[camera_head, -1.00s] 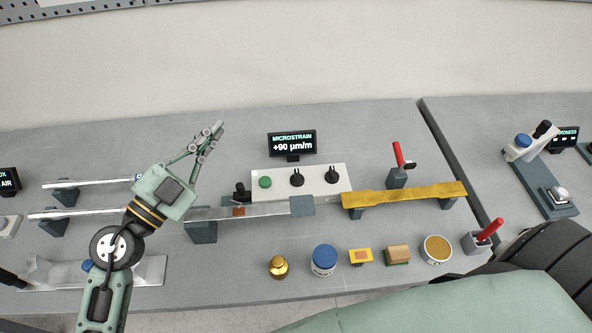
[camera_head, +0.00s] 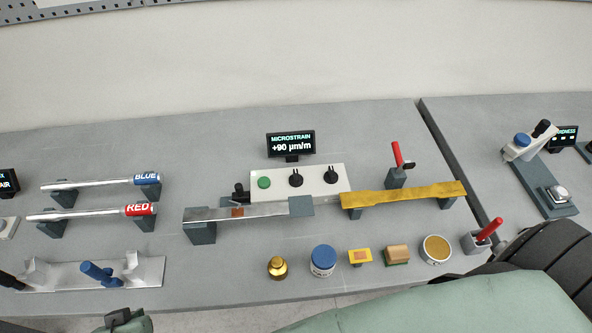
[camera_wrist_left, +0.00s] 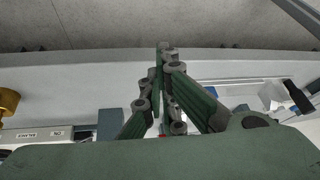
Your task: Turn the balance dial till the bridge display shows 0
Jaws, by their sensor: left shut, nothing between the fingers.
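The bridge display (camera_head: 291,144) reads +90 µm/m under the word MICROSTRAIN. The white bridge box (camera_head: 317,185) in front of it carries a green button (camera_head: 264,182), a middle black dial (camera_head: 296,178) and a right black dial (camera_head: 331,174). In the left wrist view the box's labels, upside down, read ON and BALANCE side by side; the dials are hidden there. My left gripper (camera_wrist_left: 166,50) shows in the left wrist view, shut and empty, apart from the dials. My right gripper is not in view.
A grey beam (camera_head: 260,211) with a clamp lies in front of the box, and a yellow specimen (camera_head: 405,194) is at its right. A brass weight (camera_head: 278,267), a blue-lidded jar (camera_head: 323,260) and small items stand near the front edge. RED and BLUE rods (camera_head: 95,212) lie left.

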